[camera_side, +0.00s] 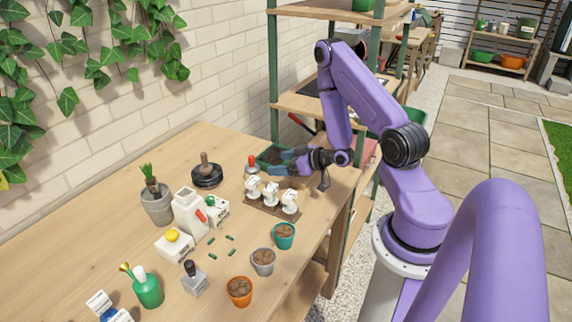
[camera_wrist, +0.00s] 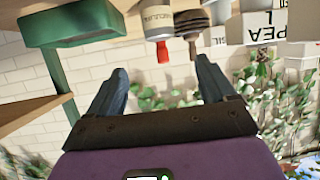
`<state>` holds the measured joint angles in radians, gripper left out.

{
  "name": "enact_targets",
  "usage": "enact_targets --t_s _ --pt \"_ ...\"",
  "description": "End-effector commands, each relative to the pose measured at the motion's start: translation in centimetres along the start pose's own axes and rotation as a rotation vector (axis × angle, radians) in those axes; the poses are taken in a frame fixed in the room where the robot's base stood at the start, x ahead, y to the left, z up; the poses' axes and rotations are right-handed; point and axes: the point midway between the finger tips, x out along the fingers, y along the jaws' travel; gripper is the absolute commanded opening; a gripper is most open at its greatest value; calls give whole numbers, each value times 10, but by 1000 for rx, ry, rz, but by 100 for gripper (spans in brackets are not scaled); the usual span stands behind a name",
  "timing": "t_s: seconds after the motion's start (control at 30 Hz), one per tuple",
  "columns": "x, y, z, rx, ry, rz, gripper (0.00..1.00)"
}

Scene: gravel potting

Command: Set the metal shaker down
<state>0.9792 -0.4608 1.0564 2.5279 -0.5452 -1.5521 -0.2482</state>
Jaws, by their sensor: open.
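The metal shaker (camera_side: 252,169), a small silvery cylinder with a red top, stands upright on the wooden table near the back, to the left of my gripper (camera_side: 283,160). In the wrist view, which is upside down, the shaker (camera_wrist: 156,23) shows a printed label and its red top, seen beyond the gap between my fingers. My gripper (camera_wrist: 162,68) is open, with nothing between the fingers. It looks apart from the shaker.
A green tray (camera_side: 274,155) lies behind my gripper. White objects on a wooden board (camera_side: 262,207) stand in front of it. A dark round tool (camera_side: 207,178) is left of the shaker. Teal (camera_side: 284,236), grey (camera_side: 263,263) and orange (camera_side: 239,292) pots line the right edge.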

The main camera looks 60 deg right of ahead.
Motion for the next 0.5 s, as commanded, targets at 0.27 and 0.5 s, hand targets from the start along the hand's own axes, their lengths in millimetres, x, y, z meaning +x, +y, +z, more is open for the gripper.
enact_targets --t_s 0.27,0.5 --pt "12 -36 -10 -104 -109 -108 84" --pt "19 -92 -23 -254 -281 -231 84"
